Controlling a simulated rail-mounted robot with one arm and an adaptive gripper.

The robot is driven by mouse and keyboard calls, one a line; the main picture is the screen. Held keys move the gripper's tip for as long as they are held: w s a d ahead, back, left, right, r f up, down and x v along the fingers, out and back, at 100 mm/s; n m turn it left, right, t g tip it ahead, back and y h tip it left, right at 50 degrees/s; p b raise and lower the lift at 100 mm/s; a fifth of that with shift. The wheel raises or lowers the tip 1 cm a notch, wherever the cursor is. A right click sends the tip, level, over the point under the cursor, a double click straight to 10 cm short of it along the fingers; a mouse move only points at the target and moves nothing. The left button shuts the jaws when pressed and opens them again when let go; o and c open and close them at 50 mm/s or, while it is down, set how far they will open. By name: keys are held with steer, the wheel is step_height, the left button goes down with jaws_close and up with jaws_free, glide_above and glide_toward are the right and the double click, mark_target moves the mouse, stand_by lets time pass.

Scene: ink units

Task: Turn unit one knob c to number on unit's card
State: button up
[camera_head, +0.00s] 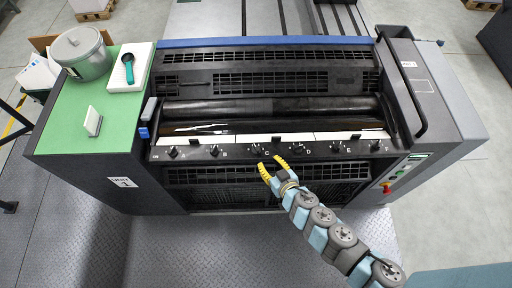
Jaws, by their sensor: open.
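The unit one press, with its label "UNIT 1" (122,182) on the left side, fills the middle. Knob C (256,149) is a small dark knob, third from the left in the row along the front strip. Its pointer setting is too small to read. My gripper (271,166) is just below and slightly right of knob C, its yellow fingers spread apart and empty. They look apart from the knob, though the depth gap cannot be told. A small white card (93,121) stands on the green top at the left, seen edge-on; its number cannot be read.
Other knobs sit close on both sides, knob B (214,150) left and knob D (297,148) right. A grey tin (83,57) and a white pad with a green-handled tool (129,68) are on the green top. A control panel with a red button (386,185) is at right.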

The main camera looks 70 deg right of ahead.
mark_target(256, 148)
steer(key=shift+x, duration=5.35)
steer(key=shift+f, duration=0.1)
jaws_close()
